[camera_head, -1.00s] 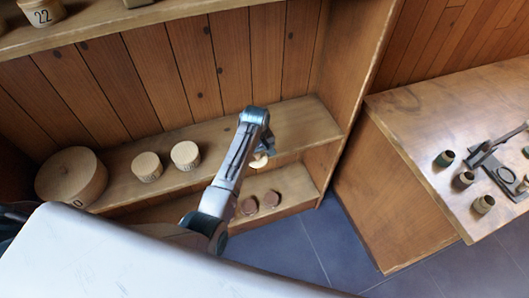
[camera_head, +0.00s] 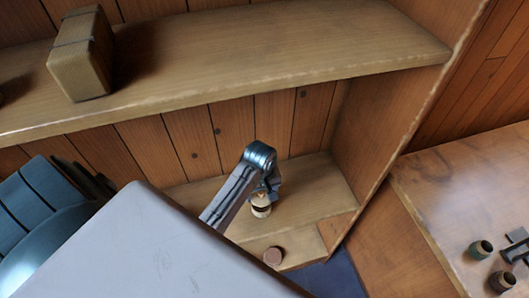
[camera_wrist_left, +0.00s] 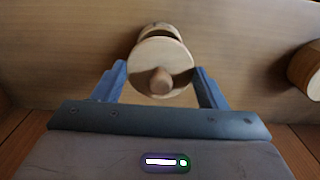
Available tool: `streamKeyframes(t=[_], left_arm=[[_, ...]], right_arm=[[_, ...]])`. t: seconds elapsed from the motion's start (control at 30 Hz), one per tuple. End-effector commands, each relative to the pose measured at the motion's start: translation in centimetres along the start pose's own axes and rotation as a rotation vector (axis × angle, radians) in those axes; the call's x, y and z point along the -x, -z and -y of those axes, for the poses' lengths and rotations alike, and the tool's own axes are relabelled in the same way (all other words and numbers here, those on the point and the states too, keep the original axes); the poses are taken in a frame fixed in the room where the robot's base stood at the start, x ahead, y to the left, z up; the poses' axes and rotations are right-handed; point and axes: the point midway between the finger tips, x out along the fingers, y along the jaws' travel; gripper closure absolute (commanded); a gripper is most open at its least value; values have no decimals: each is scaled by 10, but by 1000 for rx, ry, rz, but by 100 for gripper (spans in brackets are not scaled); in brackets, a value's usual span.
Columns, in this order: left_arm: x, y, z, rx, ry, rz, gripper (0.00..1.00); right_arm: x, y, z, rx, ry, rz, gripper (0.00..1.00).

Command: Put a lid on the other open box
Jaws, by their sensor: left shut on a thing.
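My left gripper (camera_head: 264,192) reaches over the middle shelf. In the left wrist view its two blue fingers (camera_wrist_left: 162,85) are shut on a pale round wooden lid (camera_wrist_left: 172,63) with a small knob facing the camera. A round wooden box (camera_wrist_left: 160,29) shows just beyond the lid, with a dark gap between them; the lid hides most of it. In the head view the box (camera_head: 261,211) stands on the shelf under the gripper. I cannot tell whether lid and box touch. My right gripper is not in view.
Another round wooden piece (camera_wrist_left: 306,70) is cut off at the wrist view's right edge. A block-like box (camera_head: 82,58) stands on the upper shelf (camera_head: 270,58). A brown round piece (camera_head: 273,257) lies lower down. Small dark pots (camera_head: 481,249) stand on the right table (camera_head: 450,190).

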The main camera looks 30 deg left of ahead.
Motion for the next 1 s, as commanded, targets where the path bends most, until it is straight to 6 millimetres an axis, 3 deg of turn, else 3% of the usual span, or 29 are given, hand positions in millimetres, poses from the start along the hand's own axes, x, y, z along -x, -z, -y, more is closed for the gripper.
streamKeyframes(t=[0.5, 1.0], left_arm=[[-36, 0, 0, -1, 1, 2, 55], [-41, 0, 0, -1, 0, 0, 55]], right_arm=[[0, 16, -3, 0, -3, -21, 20], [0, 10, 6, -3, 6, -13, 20]])
